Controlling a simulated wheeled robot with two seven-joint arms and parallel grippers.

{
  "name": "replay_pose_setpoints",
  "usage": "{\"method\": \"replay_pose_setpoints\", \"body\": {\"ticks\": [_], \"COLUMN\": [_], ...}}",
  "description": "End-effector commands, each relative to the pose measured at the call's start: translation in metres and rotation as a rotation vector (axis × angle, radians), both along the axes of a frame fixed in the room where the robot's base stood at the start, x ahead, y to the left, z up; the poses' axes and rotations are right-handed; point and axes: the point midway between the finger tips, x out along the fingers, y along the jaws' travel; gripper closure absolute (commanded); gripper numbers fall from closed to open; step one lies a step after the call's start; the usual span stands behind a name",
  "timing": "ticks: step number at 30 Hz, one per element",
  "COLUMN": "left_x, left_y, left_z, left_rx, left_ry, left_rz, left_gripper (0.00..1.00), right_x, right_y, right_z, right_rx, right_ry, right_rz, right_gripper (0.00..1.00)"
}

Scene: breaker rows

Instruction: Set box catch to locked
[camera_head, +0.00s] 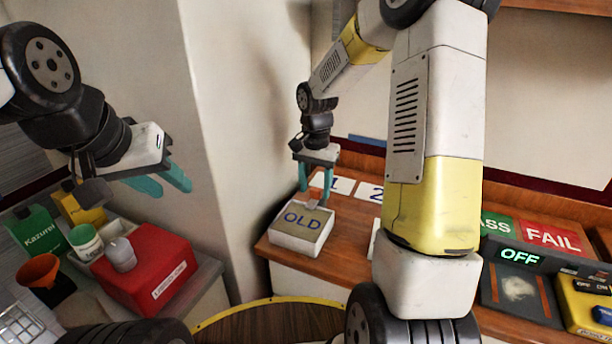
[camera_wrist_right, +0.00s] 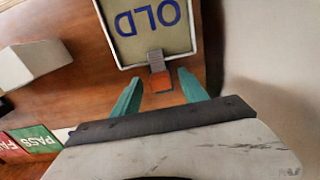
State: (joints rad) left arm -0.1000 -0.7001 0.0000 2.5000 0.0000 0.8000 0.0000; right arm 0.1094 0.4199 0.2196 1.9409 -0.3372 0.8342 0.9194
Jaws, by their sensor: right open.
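The box marked OLD (camera_head: 302,228) is white with a tan lid and stands on the wooden bench at the left end. Its catch is an orange-red tab on a grey strap; it shows at the box's edge in the right wrist view (camera_wrist_right: 158,78) and between the fingers in the head view. My right gripper (camera_head: 315,189) is open, its teal fingers pointing down on either side of the catch. In the right wrist view, its fingers (camera_wrist_right: 160,92) stand apart from the tab, with gaps on both sides. My left gripper (camera_head: 160,183) is open and empty, away at the left.
A white block (camera_wrist_right: 35,63) stands on the bench near the box. Number cards (camera_head: 340,184) lie behind it. PASS and FAIL signs (camera_head: 550,236) and an OFF panel (camera_head: 518,257) are at right. Below my left gripper are a red box (camera_head: 145,262) and bottles.

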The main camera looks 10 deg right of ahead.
Motion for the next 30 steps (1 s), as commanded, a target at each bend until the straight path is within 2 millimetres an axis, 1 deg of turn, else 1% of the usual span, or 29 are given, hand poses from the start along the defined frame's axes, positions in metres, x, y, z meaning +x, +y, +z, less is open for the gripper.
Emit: {"method": "replay_pose_setpoints", "body": {"ticks": [2, 5, 12, 16, 20, 30], "left_x": [0.0, 0.0, 0.0, 0.0, 0.0, 0.0], "left_y": [0.0, 0.0, 0.0, 0.0, 0.0, 0.0], "left_z": [0.0, 0.0, 0.0, 0.0, 0.0, 0.0], "left_rx": [0.0, 0.0, 0.0, 0.0, 0.0, 0.0], "left_ry": [0.0, 0.0, 0.0, 0.0, 0.0, 0.0], "left_rz": [0.0, 0.0, 0.0, 0.0, 0.0, 0.0], "left_gripper": [0.64, 0.64, 0.64, 0.64, 0.64, 0.64], "right_x": [0.0, 0.001, 0.001, 0.001, 0.0, -0.001], "right_y": [0.0, 0.0, 0.0, 0.0, 0.0, 0.0], "right_z": [0.002, 0.012, 0.054, 0.07, 0.077, 0.08], "right_rx": [0.0, -0.001, -0.001, 0.0, 0.0, 0.0], "right_ry": [-0.001, -0.003, -0.004, -0.004, 0.0, -0.004], "right_rz": [0.0, -0.001, 0.001, 0.0, 0.0, 0.004], "right_gripper": [0.49, 0.49, 0.49, 0.49, 0.49, 0.49]}}
